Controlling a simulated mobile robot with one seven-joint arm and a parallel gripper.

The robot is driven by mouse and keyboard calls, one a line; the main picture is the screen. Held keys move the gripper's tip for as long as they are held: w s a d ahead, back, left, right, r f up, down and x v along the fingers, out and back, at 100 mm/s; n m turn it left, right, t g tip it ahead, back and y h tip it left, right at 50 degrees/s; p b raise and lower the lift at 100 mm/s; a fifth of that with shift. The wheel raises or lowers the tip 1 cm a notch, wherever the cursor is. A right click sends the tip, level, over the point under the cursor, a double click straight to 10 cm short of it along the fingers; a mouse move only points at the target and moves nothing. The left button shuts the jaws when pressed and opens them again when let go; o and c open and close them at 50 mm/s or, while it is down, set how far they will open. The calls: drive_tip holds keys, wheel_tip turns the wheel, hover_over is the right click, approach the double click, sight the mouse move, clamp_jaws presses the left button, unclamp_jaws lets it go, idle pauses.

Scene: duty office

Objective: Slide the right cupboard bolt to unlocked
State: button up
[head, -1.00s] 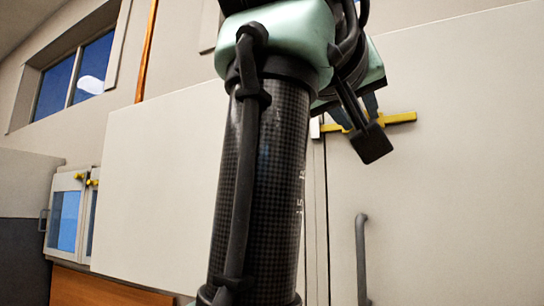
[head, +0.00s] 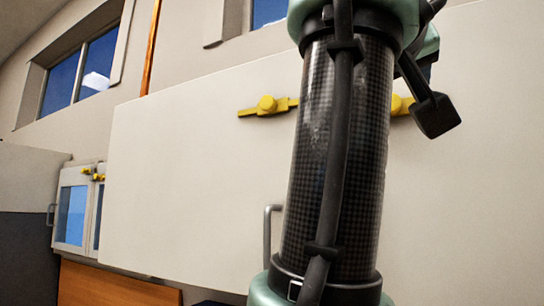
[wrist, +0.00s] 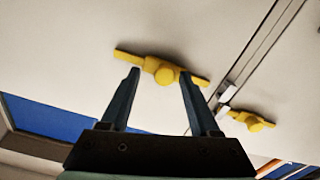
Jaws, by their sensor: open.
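The right bolt is a yellow bar with a round knob (wrist: 166,75) on a pale cupboard door. The wrist view looks upside down, so this bolt lies left of the door seam there. Its seam-side end looks just short of the seam and apart from the small silver keeper (wrist: 228,92). My gripper (wrist: 160,74) is open and empty, its two fingertips either side of the knob in the picture; contact cannot be told. In the head view my arm hides the seam and most of the right bolt (head: 399,105).
The left bolt (head: 267,106), also yellow, sits on the left door and shows in the wrist view (wrist: 252,121). A grey door handle (head: 268,232) stands below it. Glass-fronted cabinets (head: 72,213) are farther left. Windows (head: 78,72) are above.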

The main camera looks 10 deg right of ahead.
drive_tip(key=shift+a, duration=0.1)
drive_tip(key=b+v, duration=0.7)
drive_tip(key=v, duration=0.6)
